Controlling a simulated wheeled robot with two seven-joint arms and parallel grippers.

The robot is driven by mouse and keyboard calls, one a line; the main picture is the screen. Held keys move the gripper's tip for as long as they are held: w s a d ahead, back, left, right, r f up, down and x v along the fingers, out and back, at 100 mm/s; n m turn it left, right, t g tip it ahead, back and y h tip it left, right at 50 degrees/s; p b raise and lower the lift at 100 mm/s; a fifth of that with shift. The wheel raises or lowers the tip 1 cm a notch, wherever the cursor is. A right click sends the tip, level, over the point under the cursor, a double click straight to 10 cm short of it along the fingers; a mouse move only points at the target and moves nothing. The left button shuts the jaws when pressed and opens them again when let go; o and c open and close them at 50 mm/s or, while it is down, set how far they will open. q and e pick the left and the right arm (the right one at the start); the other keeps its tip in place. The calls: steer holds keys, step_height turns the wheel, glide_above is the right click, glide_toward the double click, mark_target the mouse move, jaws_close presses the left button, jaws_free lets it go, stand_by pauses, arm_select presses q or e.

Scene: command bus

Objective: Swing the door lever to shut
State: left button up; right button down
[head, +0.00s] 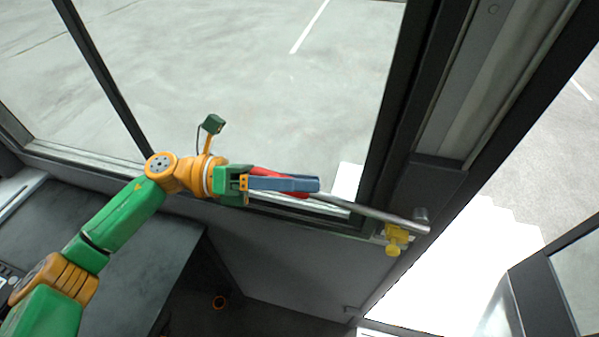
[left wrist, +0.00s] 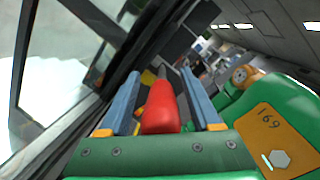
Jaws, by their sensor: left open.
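The door lever is a metal rod (head: 370,211) with a red grip (head: 268,173). The rod runs from a mount near the door post at the right, leftward along the window sill. My left gripper (head: 315,185) is at the red grip, its blue fingers partly covering it in the head view. In the left wrist view the red grip (left wrist: 161,107) lies between the two open fingers (left wrist: 160,95), with a gap showing beside it. My right gripper is not in view.
A yellow knob (head: 395,240) sits just below the lever's mounted end. A dark window frame (head: 398,110) rises behind it. A bright doorway (head: 450,270) is at the right, with a dark framed panel (head: 543,295) beyond. A dark desk (head: 120,250) stands at lower left.

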arm_select(q)
steer(key=shift+s+a, duration=0.1)
jaws_close()
stand_by(1.2)
